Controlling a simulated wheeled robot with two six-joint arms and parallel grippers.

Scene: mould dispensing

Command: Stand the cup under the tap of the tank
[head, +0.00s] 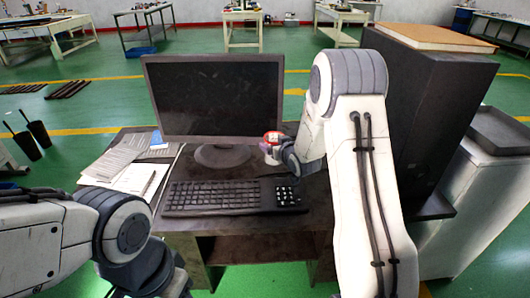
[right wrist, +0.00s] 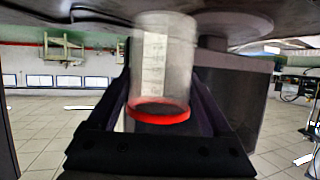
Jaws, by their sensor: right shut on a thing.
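The cup (head: 272,149) is at the back of the desk, just right of the monitor's foot, with its red rim up. In the right wrist view, which appears upside down, the cup (right wrist: 165,55) is clear with measuring marks and a red rim. My right gripper (head: 287,160) is shut on the cup, with a finger on each side of it. The cup's base is close to the desk top; I cannot tell if it touches. My left arm enters at lower left, but its gripper is out of the picture. I see no tank or tap in either view.
A monitor (head: 215,98) stands on the desk (head: 325,205) behind a keyboard (head: 212,197) and a number pad (head: 288,193). Papers (head: 135,178) lie at left. A tall black tower (head: 425,110) stands at right, partly behind my right arm. Worktables stand farther back on the green floor.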

